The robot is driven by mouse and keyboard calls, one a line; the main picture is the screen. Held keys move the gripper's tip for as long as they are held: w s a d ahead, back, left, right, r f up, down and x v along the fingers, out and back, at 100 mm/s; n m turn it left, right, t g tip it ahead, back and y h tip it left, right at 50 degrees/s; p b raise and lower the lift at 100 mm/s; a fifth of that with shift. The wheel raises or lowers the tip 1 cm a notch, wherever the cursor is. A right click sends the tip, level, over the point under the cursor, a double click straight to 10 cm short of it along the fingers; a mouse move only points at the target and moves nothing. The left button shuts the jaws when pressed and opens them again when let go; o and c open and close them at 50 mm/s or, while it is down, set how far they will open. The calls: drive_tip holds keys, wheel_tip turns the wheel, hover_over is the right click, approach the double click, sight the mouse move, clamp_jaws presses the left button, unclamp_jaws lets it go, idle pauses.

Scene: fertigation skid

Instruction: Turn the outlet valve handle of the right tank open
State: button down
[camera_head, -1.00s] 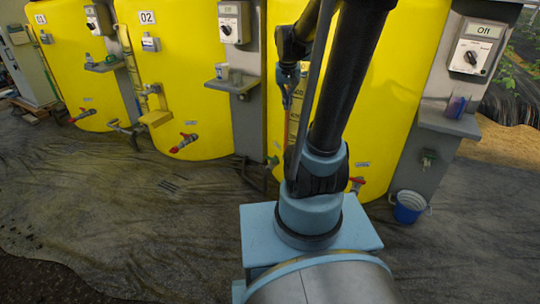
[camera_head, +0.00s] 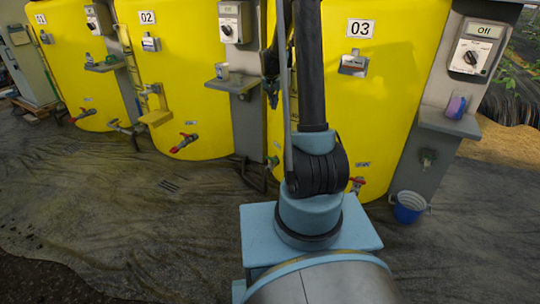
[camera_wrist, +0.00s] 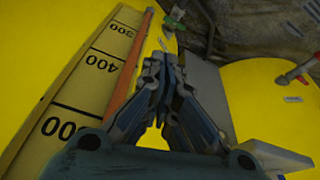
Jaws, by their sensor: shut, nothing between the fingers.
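The right tank (camera_head: 385,110) is yellow and labelled 03. Its outlet valve, with a red handle (camera_head: 357,183), is low on its front, just right of my arm's base in the head view; it is small there and its handle angle is hard to tell. I cannot make it out in the wrist view. My gripper (camera_wrist: 165,58) is shut and empty, in front of the yellow tank beside a level scale (camera_wrist: 100,70).
Another red-handled valve (camera_wrist: 292,77) shows at the wrist view's right, on a neighbouring yellow tank. A grey pillar with a shelf (camera_head: 238,84) stands between tanks 02 (camera_head: 185,75) and 03. A blue bucket (camera_head: 408,207) stands right of the outlet. The floor at left is clear.

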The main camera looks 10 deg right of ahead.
drive_tip(key=w+f+m, duration=0.1)
drive_tip(key=w+f, duration=0.9)
drive_tip(key=f, duration=0.4)
drive_tip(key=m, duration=0.2)
hover_over(271, 160)
drive_tip(key=w+a, duration=0.2)
wheel_tip(271, 160, down, 18)
drive_tip(key=shift+h, duration=0.3)
drive_tip(key=shift+x, duration=5.35)
drive_tip(key=shift+d, duration=0.1)
drive_tip(key=shift+a+n, duration=0.3)
drive_tip(key=shift+n, duration=0.1)
